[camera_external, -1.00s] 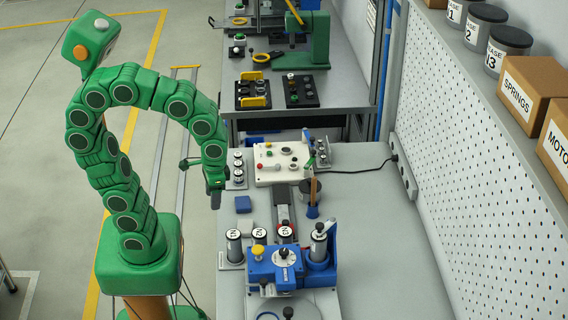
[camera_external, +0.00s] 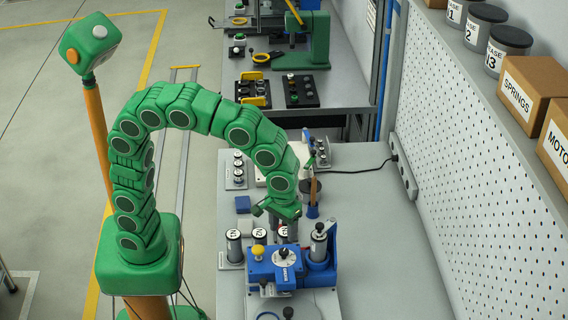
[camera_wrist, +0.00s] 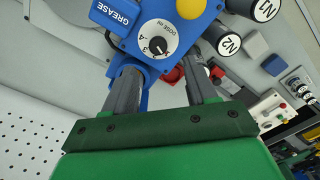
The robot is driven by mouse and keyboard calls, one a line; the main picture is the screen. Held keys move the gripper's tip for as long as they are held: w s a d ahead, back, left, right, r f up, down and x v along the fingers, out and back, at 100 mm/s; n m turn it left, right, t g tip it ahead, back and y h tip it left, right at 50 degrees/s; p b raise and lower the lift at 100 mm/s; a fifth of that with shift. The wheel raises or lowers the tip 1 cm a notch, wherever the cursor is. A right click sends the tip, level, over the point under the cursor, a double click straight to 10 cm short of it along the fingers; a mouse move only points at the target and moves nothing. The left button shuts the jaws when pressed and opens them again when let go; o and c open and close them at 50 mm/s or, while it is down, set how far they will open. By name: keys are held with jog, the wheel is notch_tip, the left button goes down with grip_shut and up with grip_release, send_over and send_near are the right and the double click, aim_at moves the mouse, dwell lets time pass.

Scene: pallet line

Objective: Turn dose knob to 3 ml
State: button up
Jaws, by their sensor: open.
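The dose knob (camera_external: 284,254) is a small dark knob on a round white dial, on top of the blue grease unit (camera_external: 261,270). In the wrist view the dose knob (camera_wrist: 158,46) shows close, with dial lettering and a red mark; its exact setting is too small to read. My gripper (camera_external: 280,218) is above and behind the unit in the external view. In the wrist view my gripper (camera_wrist: 163,80) is open, its two fingers apart and empty, with the dial beyond the fingertips. Nothing shows the fingers touching the knob.
A yellow knob (camera_external: 257,250) stands left of the dial. Labelled canisters (camera_external: 234,246) stand behind the unit, one partly hidden by my arm. A blue block (camera_external: 243,204) and a brown-handled tool (camera_external: 313,192) are close by. The bench's right side is clear.

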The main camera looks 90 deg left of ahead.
aim_at(284, 250)
jog(key=shift+w+d, duration=0.15)
jog(key=shift+f, duration=3.9)
jog(key=c, duration=1.1)
jog(key=shift+o, duration=0.2)
